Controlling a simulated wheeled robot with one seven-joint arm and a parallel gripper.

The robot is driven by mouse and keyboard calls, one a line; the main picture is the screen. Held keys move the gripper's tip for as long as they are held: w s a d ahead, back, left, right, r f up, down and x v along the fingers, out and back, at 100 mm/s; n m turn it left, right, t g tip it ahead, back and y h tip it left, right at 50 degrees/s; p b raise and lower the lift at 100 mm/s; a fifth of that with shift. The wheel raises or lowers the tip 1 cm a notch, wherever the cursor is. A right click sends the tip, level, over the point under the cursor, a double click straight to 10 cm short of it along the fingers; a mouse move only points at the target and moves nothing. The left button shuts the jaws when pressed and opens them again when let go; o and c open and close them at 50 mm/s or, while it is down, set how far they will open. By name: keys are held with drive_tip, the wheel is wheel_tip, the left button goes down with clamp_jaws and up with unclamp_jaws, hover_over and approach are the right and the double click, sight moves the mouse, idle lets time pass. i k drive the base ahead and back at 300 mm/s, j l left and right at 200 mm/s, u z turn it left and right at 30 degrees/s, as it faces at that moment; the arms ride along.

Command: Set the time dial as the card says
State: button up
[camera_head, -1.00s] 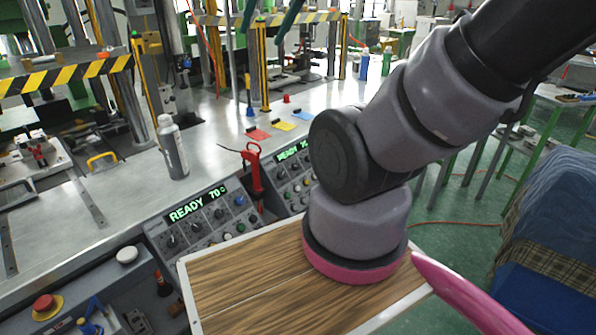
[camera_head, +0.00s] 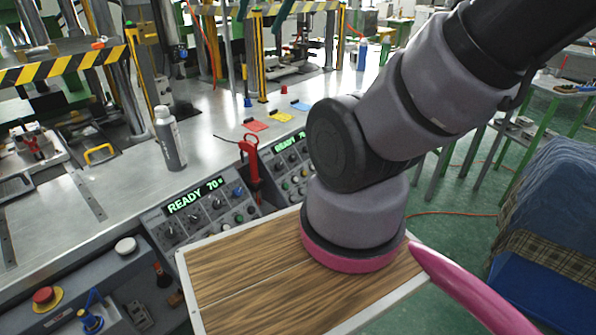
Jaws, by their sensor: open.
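Two grey control panels stand along the bench front. The near panel (camera_head: 203,214) has a green display reading "READY 70" plus a further unclear mark, with dark knobs and a blue knob below. The farther panel (camera_head: 291,168) also reads "READY 7…", with its right side hidden by my arm. I cannot tell which knob is the time dial. Red (camera_head: 255,125), yellow (camera_head: 280,117) and blue (camera_head: 301,105) cards lie flat on the bench; any writing is too small to read. My arm crosses the right half, and its gripper is not in view.
A red-handled tool (camera_head: 250,160) stands between the panels. A grey bottle (camera_head: 170,140) stands on the bench behind the near panel. A red button (camera_head: 43,295) is at lower left. Presses with striped guards stand behind. A blue-covered object (camera_head: 555,215) is at right.

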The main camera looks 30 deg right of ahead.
sight(293, 158)
drive_tip(key=i+z, duration=0.15)
drive_tip(key=z, duration=0.25)
drive_tip(key=i+j+z, duration=0.1)
drive_tip(key=z, duration=0.3)
drive_tip(key=i+j+z, duration=0.1)
drive_tip(key=z, duration=0.3)
